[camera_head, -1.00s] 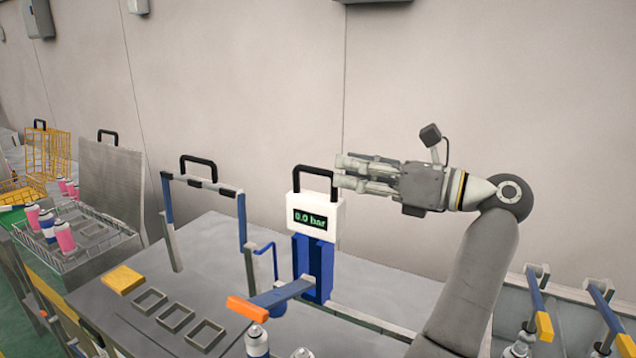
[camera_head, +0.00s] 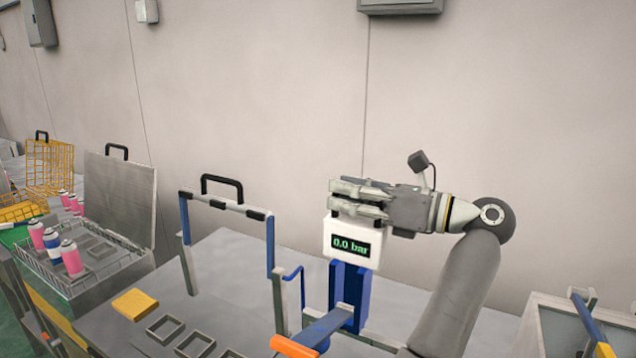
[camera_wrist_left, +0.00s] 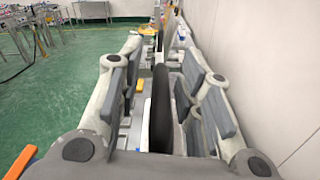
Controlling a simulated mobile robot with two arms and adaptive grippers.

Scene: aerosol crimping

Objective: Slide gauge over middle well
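The gauge (camera_head: 350,244) is a white box reading "0.0 bar" on a blue upright with a blue arm and orange end. Its black handle, hidden behind my fingers in the head view, shows between them in the wrist view (camera_wrist_left: 161,105). My left gripper (camera_head: 338,198) is at the handle, just above the box. It also shows in the wrist view (camera_wrist_left: 160,85), its fingers open on both sides of the handle with visible gaps. The middle well (camera_head: 195,346) is a square frame on the grey table, left of the gauge, between two similar frames. My right gripper is out of view.
A blue-and-grey frame with a black handle (camera_head: 222,181) stands left of the gauge. A yellow block (camera_head: 135,304) lies near the wells. A wire tray with pink and blue cans (camera_head: 72,258) is further left. The wall rises behind the table.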

